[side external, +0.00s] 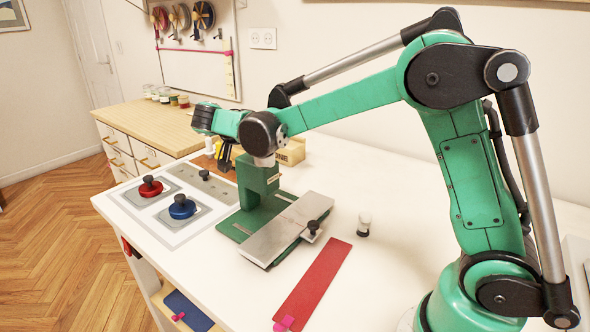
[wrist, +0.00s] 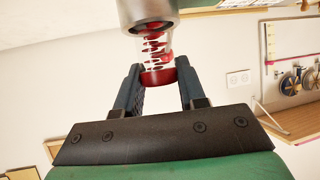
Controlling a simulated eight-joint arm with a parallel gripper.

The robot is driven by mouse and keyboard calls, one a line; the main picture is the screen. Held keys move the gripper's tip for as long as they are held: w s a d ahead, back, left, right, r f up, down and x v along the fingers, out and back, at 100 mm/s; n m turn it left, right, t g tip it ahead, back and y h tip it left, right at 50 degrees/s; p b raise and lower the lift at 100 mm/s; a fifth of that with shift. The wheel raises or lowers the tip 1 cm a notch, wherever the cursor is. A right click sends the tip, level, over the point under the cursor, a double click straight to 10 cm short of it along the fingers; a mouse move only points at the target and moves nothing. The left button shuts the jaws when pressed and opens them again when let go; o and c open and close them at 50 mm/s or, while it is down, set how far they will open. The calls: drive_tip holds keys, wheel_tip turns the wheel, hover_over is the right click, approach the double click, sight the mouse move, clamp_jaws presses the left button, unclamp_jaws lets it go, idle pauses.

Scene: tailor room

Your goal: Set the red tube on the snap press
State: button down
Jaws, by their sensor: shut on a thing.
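The red tube (wrist: 155,58) is clear, with red pieces inside and a red end, and sits between the fingers of my gripper (wrist: 158,70) in the wrist view. A wide grey cylinder (wrist: 147,10) meets its upper end; I cannot tell whether it belongs to the tube. In the side view my gripper (side external: 223,160) is above the table, left of the green column of the snap press (side external: 257,184), with its fingers partly hidden. The press has a green base and a grey plate with a black knob at its front right.
A red knob (side external: 150,187), a blue knob (side external: 182,208) and a small black knob (side external: 204,174) sit on grey plates at left. A small white-and-black container (side external: 364,226) stands right of the press. A red strip (side external: 312,283) lies in front. White table is clear behind the container.

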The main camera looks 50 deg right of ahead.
drive_tip(key=shift+f, duration=0.45)
drive_tip(key=c, duration=0.8)
unclamp_jaws()
drive_tip(key=v, duration=1.1)
drive_tip(key=s+f+n+t+y, duration=0.4)
drive_tip(key=s+f+n+y, duration=0.4)
drive_tip(key=s+n+y, duration=0.4)
drive_tip(key=n, duration=0.3)
drive_tip(key=shift+s+a+f+n+t, duration=0.3)
drive_tip(key=shift+s+a+f, duration=0.1)
